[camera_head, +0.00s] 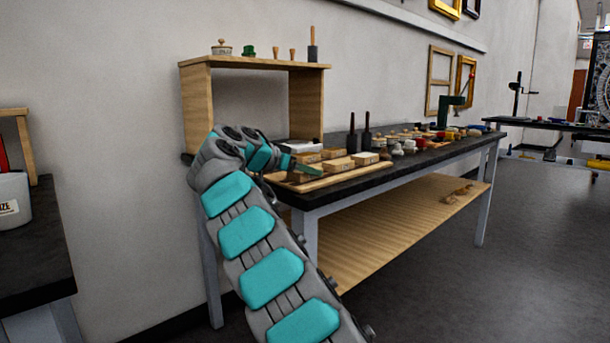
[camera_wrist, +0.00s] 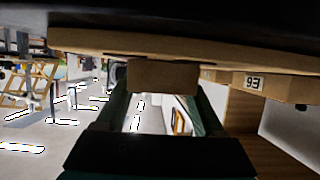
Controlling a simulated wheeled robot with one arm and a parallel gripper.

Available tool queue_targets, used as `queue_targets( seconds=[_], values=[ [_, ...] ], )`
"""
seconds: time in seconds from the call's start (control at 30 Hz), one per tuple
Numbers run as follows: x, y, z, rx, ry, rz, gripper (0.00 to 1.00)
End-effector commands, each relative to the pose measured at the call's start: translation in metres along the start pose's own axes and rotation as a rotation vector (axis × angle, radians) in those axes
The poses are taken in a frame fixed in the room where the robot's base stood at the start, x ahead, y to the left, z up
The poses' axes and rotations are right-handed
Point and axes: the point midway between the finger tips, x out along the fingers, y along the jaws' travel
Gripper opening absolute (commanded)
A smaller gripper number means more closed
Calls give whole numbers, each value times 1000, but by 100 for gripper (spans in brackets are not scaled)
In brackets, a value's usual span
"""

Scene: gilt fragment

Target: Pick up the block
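Several light wooden blocks lie on the dark-topped workbench in the head view, one of them a pale block (camera_head: 338,165) near the front. My gripper (camera_head: 308,170) is low at the bench's left end, beside these blocks. In the wrist view, which looks upside down, a plain brown block (camera_wrist: 163,76) sits between the two dark green fingertips of my gripper (camera_wrist: 162,98). The fingers stand apart, one along each side of the block. Whether they press on it cannot be told. My arm hides part of this area in the head view.
A block with a number (camera_wrist: 253,82) lies close beside in the wrist view. A long wooden strip (camera_head: 335,178) lies along the bench front. A wooden shelf unit (camera_head: 306,105) stands behind. Dark upright tools (camera_head: 352,138) and several small items stand to the right.

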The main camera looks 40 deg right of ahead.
Motion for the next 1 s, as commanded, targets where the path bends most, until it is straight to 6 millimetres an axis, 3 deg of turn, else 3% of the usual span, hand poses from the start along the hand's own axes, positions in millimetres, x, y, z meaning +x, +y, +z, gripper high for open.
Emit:
queue_targets(
  seconds=[0.07, 0.47, 1.0],
  values=[
    [0, 0, 0, 0, 0, 0, 57],
    [0, 0, 0, 0, 0, 0, 13],
    [-5, -2, -11, -1, -1, -2, 13]
  ],
)
